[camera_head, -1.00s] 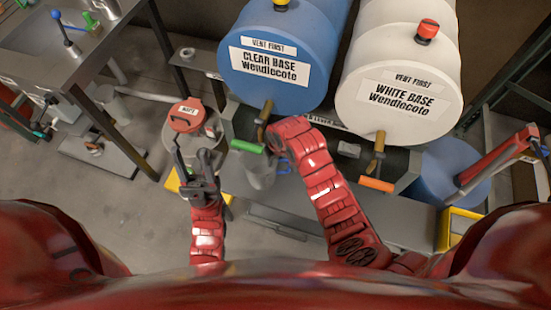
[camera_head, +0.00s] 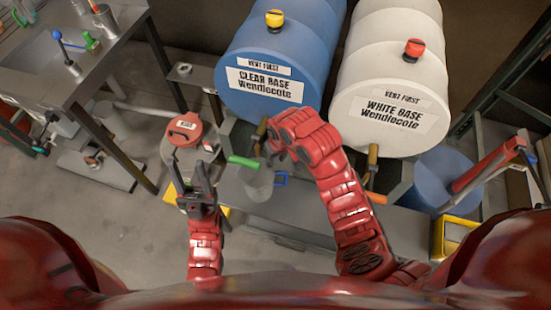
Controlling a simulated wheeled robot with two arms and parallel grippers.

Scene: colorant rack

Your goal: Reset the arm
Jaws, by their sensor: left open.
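My left arm rises from the bottom left of the head view. Its dark gripper (camera_head: 187,165) is open and empty, fingers pointing up the picture, in front of the waste can with a red lid (camera_head: 185,130). My right arm reaches up and left across the middle. Its gripper (camera_head: 272,153) is small and partly hidden by its own wrist, beside the tap of the blue drum (camera_head: 285,50); whether its jaws are open or shut cannot be made out. A grey bucket (camera_head: 257,182) with a blue handle is below the tap's green handle (camera_head: 243,162).
A metal bench (camera_head: 100,65) stands at the upper left. A blue barrel (camera_head: 445,175) and yellow bin (camera_head: 452,235) are at right. Floor at lower left is clear.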

